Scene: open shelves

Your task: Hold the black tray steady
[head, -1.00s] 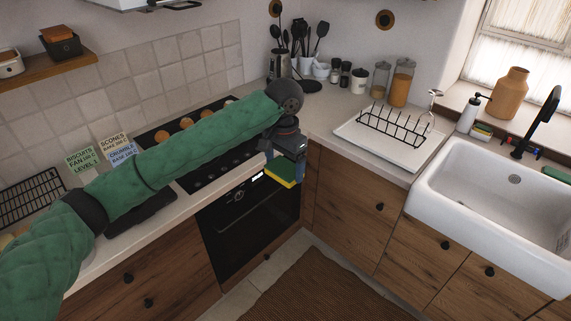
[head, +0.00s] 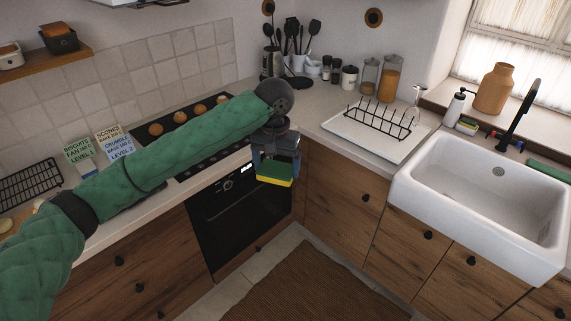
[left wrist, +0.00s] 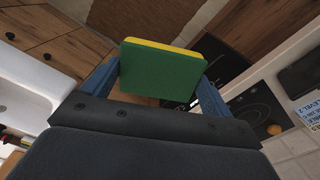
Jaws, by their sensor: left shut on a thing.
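My left gripper (head: 276,165) is shut on a sponge (head: 275,177), yellow on one face and green on the other, held in the air in front of the oven. In the left wrist view the sponge (left wrist: 160,68) sits between the two blue fingers. A dark flat thing on the counter, partly hidden under my left arm in the head view, shows at the right edge of the left wrist view (left wrist: 302,75); I cannot tell if it is the black tray. The left gripper is apart from it. My right gripper is not in view.
Round baked pieces (head: 180,117) lie on the black hob (head: 205,157). Recipe cards (head: 115,140) and a wire rack (head: 30,185) are left. A white draining board (head: 345,125) with a black rack and a white sink (head: 480,180) are right. The floor rug (head: 290,285) is clear.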

